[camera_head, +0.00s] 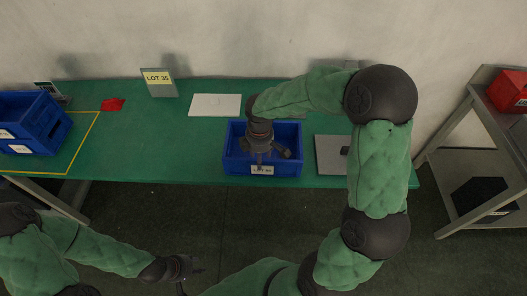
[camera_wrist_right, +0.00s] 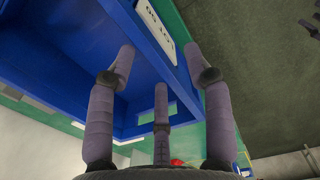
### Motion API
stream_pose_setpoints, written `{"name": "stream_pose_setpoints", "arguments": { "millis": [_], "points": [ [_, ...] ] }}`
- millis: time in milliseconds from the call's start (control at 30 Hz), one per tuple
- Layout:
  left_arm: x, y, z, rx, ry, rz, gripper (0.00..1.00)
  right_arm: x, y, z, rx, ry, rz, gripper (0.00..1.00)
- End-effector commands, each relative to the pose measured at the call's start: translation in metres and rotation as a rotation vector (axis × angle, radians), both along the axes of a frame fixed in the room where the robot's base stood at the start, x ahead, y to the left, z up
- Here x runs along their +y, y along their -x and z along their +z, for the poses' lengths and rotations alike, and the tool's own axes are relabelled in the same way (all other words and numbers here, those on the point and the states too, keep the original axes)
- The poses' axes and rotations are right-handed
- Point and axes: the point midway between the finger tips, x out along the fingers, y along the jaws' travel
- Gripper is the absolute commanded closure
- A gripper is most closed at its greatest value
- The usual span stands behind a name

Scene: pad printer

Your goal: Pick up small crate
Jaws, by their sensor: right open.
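The small blue crate (camera_head: 292,168) stands on the green table near its front edge, with a white label on its front wall. My right gripper (camera_head: 268,158) is open and reaches down at the crate's front wall, partly hiding its inside. In the right wrist view the crate's blue wall (camera_wrist_right: 165,50) passes between the spread fingers of the right gripper (camera_wrist_right: 160,65). I cannot tell whether any finger touches it. My left gripper (camera_head: 192,271) is in front of the table, low over the floor; it looks open and empty.
Stacked blue crates (camera_head: 40,122) stand at the table's left end, in a yellow outline. A LOT 35 sign (camera_head: 158,82), a red item (camera_head: 112,104) and a white plate (camera_head: 215,104) are behind. A grey plate (camera_head: 330,155) lies right of the crate. A shelf (camera_head: 455,150) stands far right.

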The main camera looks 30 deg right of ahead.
Motion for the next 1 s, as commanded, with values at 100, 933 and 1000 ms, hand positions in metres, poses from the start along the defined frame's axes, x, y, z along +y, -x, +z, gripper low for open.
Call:
{"name": "stream_pose_setpoints", "arguments": {
  "millis": [100,933,1000],
  "points": [
    [0.0,-0.001,-0.007,-0.002,0.0,0.001,0.6,0.001,0.005,-0.023,0.018,-0.001,0.002,0.51],
    [0.0,-0.001,-0.03,-0.002,0.0,0.001,0.6,-0.009,0.004,-0.076,0.013,-0.001,0.001,0.62],
    [0.0,-0.001,-0.03,-0.002,0.0,0.001,0.6,-0.009,0.004,-0.076,0.013,-0.001,0.001,0.82]
  ]
}}
